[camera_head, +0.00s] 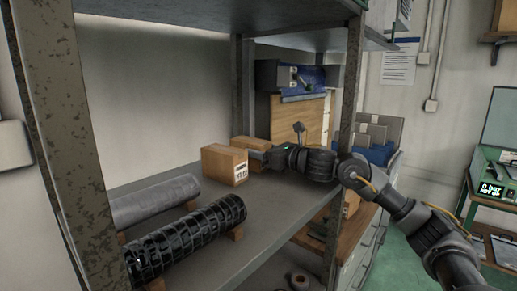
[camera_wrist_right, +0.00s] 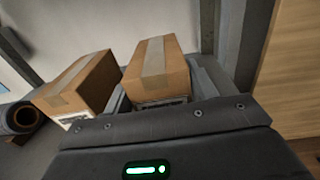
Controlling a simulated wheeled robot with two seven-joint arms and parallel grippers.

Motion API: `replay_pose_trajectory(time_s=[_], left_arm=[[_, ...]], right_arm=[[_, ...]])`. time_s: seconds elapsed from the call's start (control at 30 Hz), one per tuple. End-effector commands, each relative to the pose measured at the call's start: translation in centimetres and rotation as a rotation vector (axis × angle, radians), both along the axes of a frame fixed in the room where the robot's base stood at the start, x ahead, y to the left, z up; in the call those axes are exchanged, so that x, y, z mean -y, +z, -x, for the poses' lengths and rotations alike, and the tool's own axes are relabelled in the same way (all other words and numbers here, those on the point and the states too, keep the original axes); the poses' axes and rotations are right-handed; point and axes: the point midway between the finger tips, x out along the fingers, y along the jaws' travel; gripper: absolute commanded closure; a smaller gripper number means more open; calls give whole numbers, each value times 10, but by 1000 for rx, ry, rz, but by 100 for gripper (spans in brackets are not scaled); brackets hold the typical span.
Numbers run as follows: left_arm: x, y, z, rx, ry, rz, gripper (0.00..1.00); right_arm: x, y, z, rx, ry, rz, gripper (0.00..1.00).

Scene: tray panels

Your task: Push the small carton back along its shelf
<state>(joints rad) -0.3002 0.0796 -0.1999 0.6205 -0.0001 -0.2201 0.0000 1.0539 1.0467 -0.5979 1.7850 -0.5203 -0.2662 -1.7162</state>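Two brown cartons stand on the grey shelf (camera_head: 262,209). One carton (camera_head: 224,165) with a printed label is nearer the rolls; it also shows at the left in the right wrist view (camera_wrist_right: 76,90). The other carton (camera_head: 250,145) stands just beside it, partly hidden in the head view; in the right wrist view (camera_wrist_right: 157,68) it has a tape strip on top. My right gripper (camera_head: 266,156) reaches in from the right at this second carton. Its fingers (camera_wrist_right: 162,93) are apart, one on each side of the carton's near end. Contact cannot be told. My left gripper is not in view.
A black ribbed roll (camera_head: 187,240) and a grey roll (camera_head: 155,200) lie on the shelf's left part. A speckled post (camera_head: 75,130) stands at the left and a thinner post (camera_head: 347,105) at the right, near my right arm. The shelf's middle front is clear.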

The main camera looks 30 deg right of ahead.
Motion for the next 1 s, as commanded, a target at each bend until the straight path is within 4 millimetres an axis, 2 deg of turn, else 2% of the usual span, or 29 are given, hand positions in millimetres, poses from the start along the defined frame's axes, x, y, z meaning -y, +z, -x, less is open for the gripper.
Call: replay_pose_trajectory(time_s=[0.03,0.17,0.43,0.53,1.0], left_arm=[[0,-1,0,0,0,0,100],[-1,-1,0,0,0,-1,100],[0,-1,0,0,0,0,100],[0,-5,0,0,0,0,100],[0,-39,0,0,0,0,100]], right_arm=[[0,-6,-1,-10,0,2,36],[-1,-3,-1,-4,1,-1,20],[-2,0,0,2,3,-2,20],[2,-1,6,4,1,-2,20],[35,-4,84,2,-1,1,20]])
